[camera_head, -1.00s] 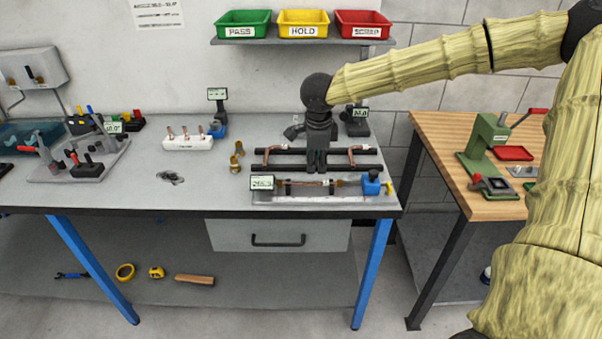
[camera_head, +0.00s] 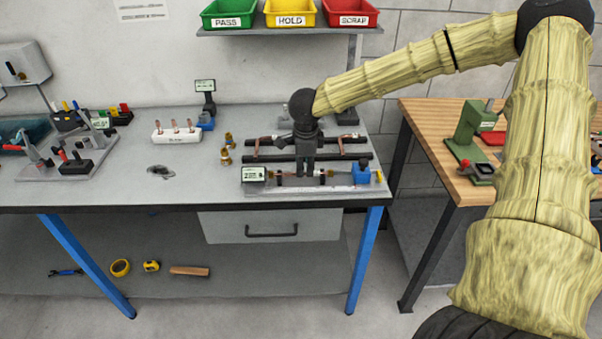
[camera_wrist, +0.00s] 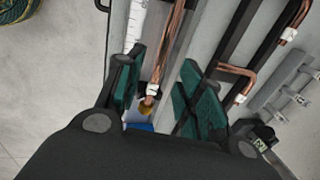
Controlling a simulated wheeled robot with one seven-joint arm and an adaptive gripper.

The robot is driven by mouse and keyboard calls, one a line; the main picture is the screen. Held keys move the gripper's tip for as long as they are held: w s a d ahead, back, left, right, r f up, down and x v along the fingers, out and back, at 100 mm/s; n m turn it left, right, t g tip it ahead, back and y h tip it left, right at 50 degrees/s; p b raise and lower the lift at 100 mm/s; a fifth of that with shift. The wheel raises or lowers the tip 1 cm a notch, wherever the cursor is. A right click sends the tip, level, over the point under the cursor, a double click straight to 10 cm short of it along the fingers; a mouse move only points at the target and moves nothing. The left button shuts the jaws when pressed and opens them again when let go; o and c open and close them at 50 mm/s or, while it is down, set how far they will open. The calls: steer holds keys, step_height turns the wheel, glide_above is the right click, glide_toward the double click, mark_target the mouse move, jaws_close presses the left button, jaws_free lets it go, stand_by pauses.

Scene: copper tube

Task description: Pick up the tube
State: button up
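A straight copper tube (camera_wrist: 170,48) lies in the front fixture (camera_head: 345,189), with a brass-coloured end near a blue block (camera_head: 361,174). In the head view the tube (camera_head: 284,180) shows on both sides of my fingers. My gripper (camera_head: 305,175) points down over the tube's middle. In the wrist view my gripper (camera_wrist: 160,92) is open, with one green-padded finger on each side of the tube. A gap shows between the tube and the right finger; contact at the left finger is unclear.
Behind the fixture, two black rails (camera_head: 353,157) carry bent copper tubes (camera_wrist: 238,75), close to my right finger in the wrist view. A labelled display (camera_head: 254,174) stands at the fixture's left end. Brass fittings (camera_head: 226,150) stand further left.

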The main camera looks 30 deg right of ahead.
steer(key=shift+p+x, duration=0.4)
steer(key=shift+x, duration=1.35)
jaws_close()
